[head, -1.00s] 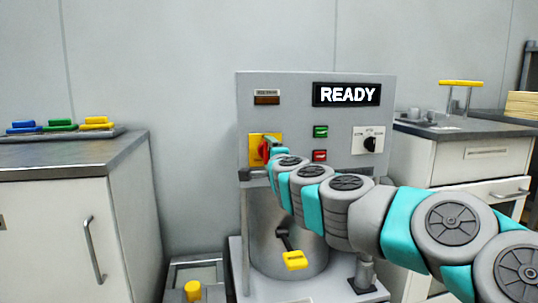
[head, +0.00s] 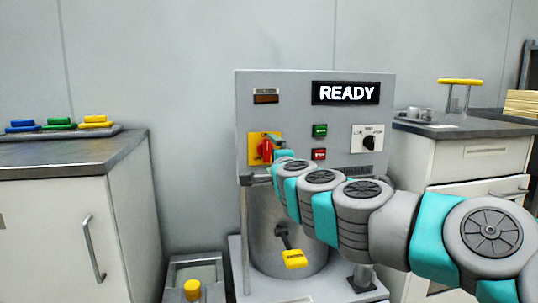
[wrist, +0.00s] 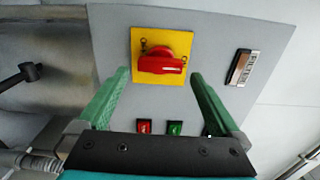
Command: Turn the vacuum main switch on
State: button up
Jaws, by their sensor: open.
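The main switch is a red rotary handle (head: 265,149) on a square yellow plate (head: 254,140), at the left of the grey machine panel. In the head view the handle looks upright. In the wrist view, which is turned, the red handle (wrist: 161,64) lies level across its yellow plate (wrist: 143,38). My gripper (wrist: 160,74) is open, its green fingers on either side of the handle and apart from it. In the head view my gripper (head: 277,148) is just right of the switch; its fingertips are hard to make out.
The panel has a lit READY display (head: 346,93), a green button (head: 320,131), a red button (head: 319,154) and a selector dial (head: 368,144). A yellow-ended lever (head: 293,259) is below. Counters stand left (head: 70,152) and right (head: 470,131).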

jog(key=v, duration=0.4)
jog(key=shift+s, duration=0.1)
dwell(0.5)
